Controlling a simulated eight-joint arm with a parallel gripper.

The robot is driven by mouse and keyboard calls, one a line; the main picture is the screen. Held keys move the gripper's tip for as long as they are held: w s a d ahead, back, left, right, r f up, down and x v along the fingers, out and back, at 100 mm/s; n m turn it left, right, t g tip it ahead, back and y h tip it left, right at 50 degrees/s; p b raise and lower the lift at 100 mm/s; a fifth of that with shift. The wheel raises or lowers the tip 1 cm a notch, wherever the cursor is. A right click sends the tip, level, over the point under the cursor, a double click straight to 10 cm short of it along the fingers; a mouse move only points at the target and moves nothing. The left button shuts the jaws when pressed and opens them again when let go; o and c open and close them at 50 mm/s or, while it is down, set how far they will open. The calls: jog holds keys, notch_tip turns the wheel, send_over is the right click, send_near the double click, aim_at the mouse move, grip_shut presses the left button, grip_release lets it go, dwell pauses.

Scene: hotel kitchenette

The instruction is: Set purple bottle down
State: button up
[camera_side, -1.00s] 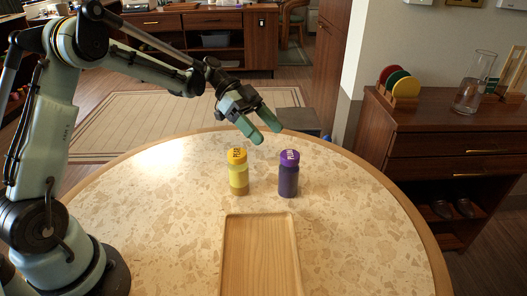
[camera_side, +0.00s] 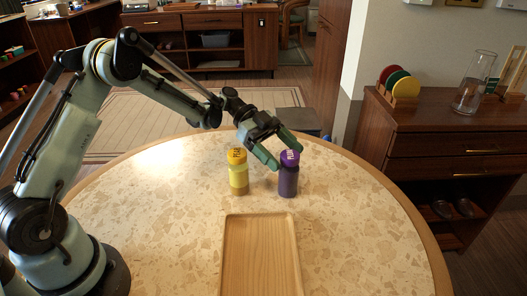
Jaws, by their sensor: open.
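The purple bottle (camera_side: 288,181) stands upright on the round speckled table (camera_side: 178,218), behind the wooden tray. Its purple cap has pale lettering, partly covered by my gripper. My gripper (camera_side: 283,157) is open, its green fingers at the height of the bottle's cap. One finger is to the left of the cap and the other reaches over the cap's upper edge. I cannot tell whether either finger touches the bottle.
A yellow bottle (camera_side: 238,180) stands upright just left of the purple one, close to my left finger. An empty wooden tray (camera_side: 260,262) lies in front of both. The table is clear to the right.

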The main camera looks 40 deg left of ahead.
aim_at(297, 166)
jog(key=d, duration=0.3)
jog(key=shift+s+d+f, duration=0.3)
jog(key=shift+s+d, duration=0.05)
jog(key=shift+d, duration=0.05)
jog(key=shift+d+f, duration=0.2)
jog(key=shift+d, duration=0.25)
jog(key=c, duration=1.3)
jog(key=shift+o, duration=0.2)
jog(key=shift+r, duration=0.1)
